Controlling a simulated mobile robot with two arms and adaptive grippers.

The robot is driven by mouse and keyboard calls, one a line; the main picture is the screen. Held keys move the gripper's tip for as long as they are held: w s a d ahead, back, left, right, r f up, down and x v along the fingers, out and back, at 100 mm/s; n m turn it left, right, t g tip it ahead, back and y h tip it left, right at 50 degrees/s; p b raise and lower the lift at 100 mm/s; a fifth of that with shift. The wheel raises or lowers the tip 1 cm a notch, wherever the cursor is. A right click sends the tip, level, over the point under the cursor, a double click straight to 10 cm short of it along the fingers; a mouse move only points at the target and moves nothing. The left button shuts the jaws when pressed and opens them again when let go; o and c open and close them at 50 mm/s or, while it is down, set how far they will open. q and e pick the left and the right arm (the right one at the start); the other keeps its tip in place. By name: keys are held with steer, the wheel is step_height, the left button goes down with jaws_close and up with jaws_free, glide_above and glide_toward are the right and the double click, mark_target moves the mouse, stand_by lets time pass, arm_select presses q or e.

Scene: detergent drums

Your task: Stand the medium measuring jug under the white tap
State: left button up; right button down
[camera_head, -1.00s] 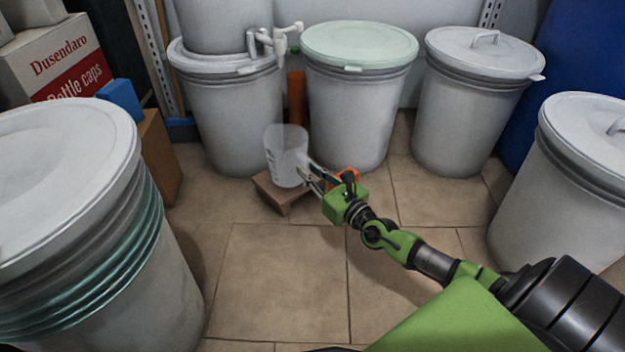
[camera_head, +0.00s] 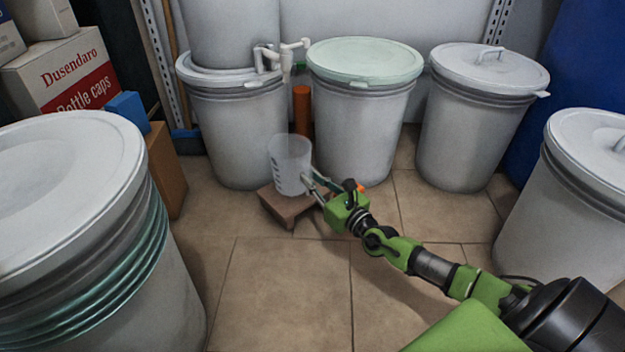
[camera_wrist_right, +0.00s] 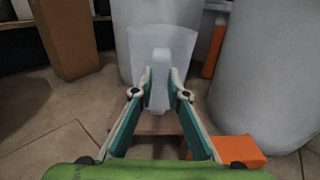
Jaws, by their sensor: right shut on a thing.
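The measuring jug (camera_head: 290,163) is clear with dark marks on its side and looks upright. My right gripper (camera_head: 312,183) is shut on its handle; in the right wrist view the fingertips (camera_wrist_right: 160,90) close on the handle from both sides, with the jug's body (camera_wrist_right: 176,45) beyond. The jug is over a low brown wooden block (camera_head: 290,212); I cannot tell whether its base touches the block. The white tap (camera_head: 286,62) sticks out from the upper drum at the back left, higher than the jug and farther back. My left gripper is not in view.
A drum (camera_head: 238,130) stands below the tap, and a green-lidded drum (camera_head: 365,120) is to its right. An orange tube (camera_head: 302,110) stands between them. An orange box (camera_wrist_right: 238,150) lies by my right gripper. The front floor is clear between drums at both sides.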

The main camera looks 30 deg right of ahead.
steer(key=shift+f, duration=0.4)
stand_by(0.5)
steer(key=c, duration=2.2)
jaws_free()
steer(key=o, duration=0.5)
steer(key=shift+f, duration=0.1)
steer(key=s, duration=0.8)
steer(key=s+d, duration=0.1)
steer(key=s, duration=0.3)
